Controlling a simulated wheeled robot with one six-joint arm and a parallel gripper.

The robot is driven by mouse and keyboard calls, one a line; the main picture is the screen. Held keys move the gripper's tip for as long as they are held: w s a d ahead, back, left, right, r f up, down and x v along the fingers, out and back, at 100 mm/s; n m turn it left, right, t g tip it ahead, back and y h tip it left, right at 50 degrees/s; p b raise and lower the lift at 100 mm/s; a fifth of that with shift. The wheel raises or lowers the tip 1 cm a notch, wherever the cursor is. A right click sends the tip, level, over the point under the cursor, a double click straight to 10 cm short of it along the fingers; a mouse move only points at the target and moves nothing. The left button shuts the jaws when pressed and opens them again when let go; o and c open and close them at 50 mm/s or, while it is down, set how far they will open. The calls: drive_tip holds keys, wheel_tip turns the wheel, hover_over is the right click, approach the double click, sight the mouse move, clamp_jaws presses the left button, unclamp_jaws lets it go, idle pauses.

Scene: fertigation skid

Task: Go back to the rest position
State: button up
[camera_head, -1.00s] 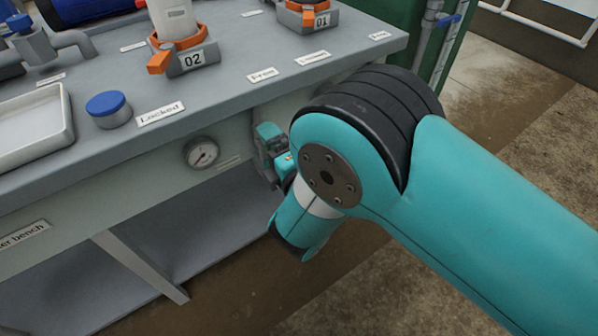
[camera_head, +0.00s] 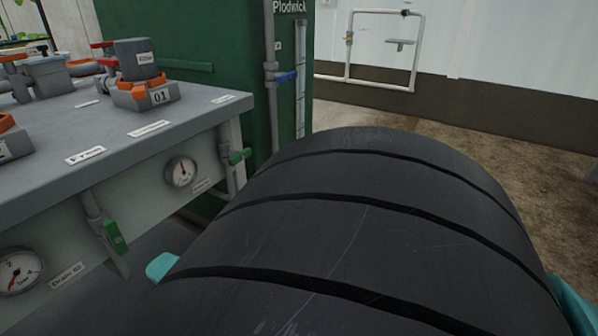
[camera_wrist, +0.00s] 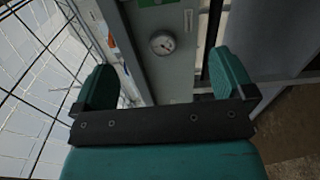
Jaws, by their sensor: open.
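My gripper (camera_wrist: 165,88) shows in the wrist view with its two teal fingers wide apart and nothing between them. Beyond the fingers, the front panel of the bench with a round gauge (camera_wrist: 162,42) is in view, apart from the gripper. In the head view my own arm, a large black ribbed joint with teal parts, fills the lower middle and right. It hides the floor and part of the bench front. The gripper itself cannot be made out in the head view.
The grey bench (camera_head: 200,112) stands at left, with a holder marked 01 (camera_head: 146,95) on top. Its front carries gauges (camera_head: 181,171) and green-handled valves (camera_head: 113,238). A green tank (camera_head: 228,60) stands behind. White pipework (camera_head: 418,60) runs along the back wall. Open floor (camera_head: 545,150) lies at right.

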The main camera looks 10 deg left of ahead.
drive_tip(key=shift+d, duration=0.1)
drive_tip(key=w+d+r+m+t+h, duration=0.4)
drive_tip(key=w+d+m+t+h, duration=0.3)
drive_tip(key=w+d+m, duration=0.7)
drive_tip(key=w+d+m+g+h, duration=0.2)
drive_tip(key=d+m+g+h, duration=0.45)
drive_tip(key=d, duration=0.65)
drive_tip(key=s+d+r+m+g, duration=0.25)
drive_tip(key=s+d, duration=0.25)
drive_tip(key=s, duration=0.4)
drive_tip(key=s+d+r+m+g, duration=0.2)
drive_tip(key=s+d+r+g, duration=0.25)
drive_tip(key=s, duration=0.45)
wheel_tip(320, 180, up, 33)
drive_tip(key=p, duration=3.4)
drive_tip(key=shift+w+r+y+p, duration=0.2)
drive_tip(key=shift+y+p, duration=0.1)
drive_tip(key=shift+y, duration=0.05)
